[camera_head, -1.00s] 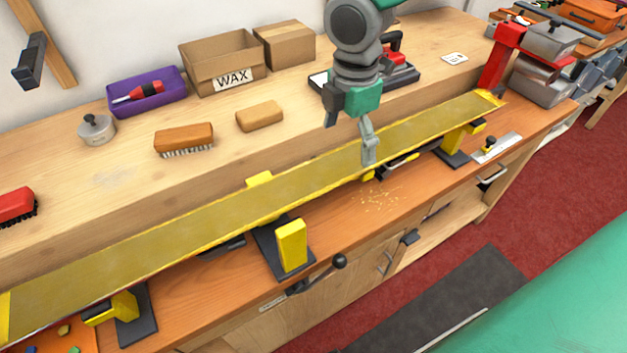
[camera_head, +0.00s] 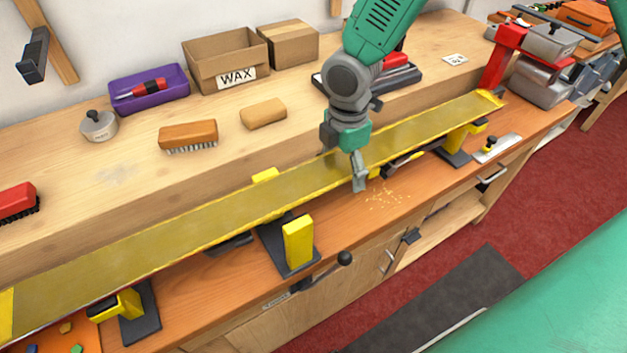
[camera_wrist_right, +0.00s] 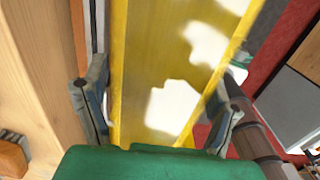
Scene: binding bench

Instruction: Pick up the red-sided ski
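One long ski (camera_head: 200,232) with a yellow face and yellow edges lies slanting across the bench on its supports. My right gripper (camera_head: 358,172) points down at the ski's right half, with one finger in front of the near edge; the head view hides the other. In the right wrist view, the fingers of my right gripper (camera_wrist_right: 158,105) are wide apart, one on each side of the ski (camera_wrist_right: 150,50). A narrow gap shows at the left finger; contact at the right finger is unclear. My left gripper is not in view.
Yellow-and-black supports (camera_head: 298,242) stand under and beside the ski. A raised wooden ledge (camera_head: 110,175) behind it holds a brush (camera_head: 188,134), a cork-coloured block (camera_head: 263,113), a purple tray (camera_head: 150,90) and a WAX box (camera_head: 228,60). A metal scraper (camera_head: 497,148) lies at right.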

